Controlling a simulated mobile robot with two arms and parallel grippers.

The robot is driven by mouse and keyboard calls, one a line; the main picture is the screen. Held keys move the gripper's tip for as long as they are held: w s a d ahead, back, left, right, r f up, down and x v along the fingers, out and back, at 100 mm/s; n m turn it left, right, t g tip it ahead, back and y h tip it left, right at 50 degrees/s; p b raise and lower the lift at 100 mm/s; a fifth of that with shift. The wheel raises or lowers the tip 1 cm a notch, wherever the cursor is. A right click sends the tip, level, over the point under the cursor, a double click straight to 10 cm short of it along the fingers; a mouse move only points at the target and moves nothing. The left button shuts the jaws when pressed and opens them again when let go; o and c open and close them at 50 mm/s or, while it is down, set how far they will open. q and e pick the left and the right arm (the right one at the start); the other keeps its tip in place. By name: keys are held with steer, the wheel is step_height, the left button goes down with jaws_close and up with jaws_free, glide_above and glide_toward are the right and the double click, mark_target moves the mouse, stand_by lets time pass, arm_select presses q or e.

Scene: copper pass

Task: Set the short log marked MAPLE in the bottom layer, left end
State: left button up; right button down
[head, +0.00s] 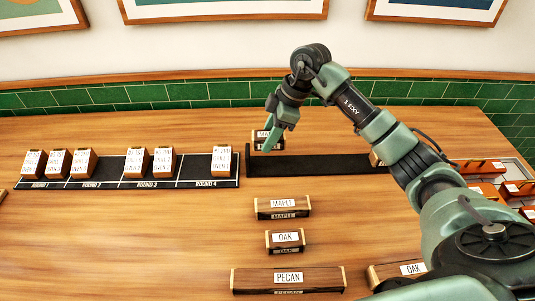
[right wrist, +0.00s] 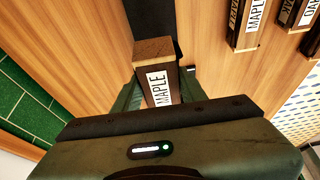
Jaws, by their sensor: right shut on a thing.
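My right gripper (head: 277,136) is shut on a short dark log marked MAPLE (right wrist: 158,82), with a pale wood end. In the head view this log (head: 262,134) is partly hidden by the gripper, at the left end of the long black rack (head: 315,164), near its upright post (head: 248,158). In the right wrist view the black strip (right wrist: 150,18) runs on beyond the log. I cannot tell whether the log touches the rack. My left gripper is not in view.
Another MAPLE log (head: 283,207), a short OAK log (head: 285,241), a PECAN log (head: 288,280) and another OAK log (head: 400,271) lie in front. A black board (head: 110,173) with several labelled blocks is at left. Reddish trays (head: 480,167) stand right. My arm hides the rack's right end.

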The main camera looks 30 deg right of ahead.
mark_target(264, 165)
step_height(264, 165, down, 4)
steer(key=shift+r, duration=0.25)
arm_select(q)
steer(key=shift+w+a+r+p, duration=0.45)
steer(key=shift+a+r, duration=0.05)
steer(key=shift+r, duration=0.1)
arm_select(e)
steer(key=shift+f, duration=2.2)
steer(key=c, duration=0.8)
jaws_free()
steer(key=shift+f, duration=0.15)
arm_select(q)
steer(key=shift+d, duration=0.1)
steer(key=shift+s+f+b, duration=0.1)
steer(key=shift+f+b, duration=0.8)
arm_select(e)
steer(key=v, duration=1.2)
steer(key=shift+r, duration=0.2)
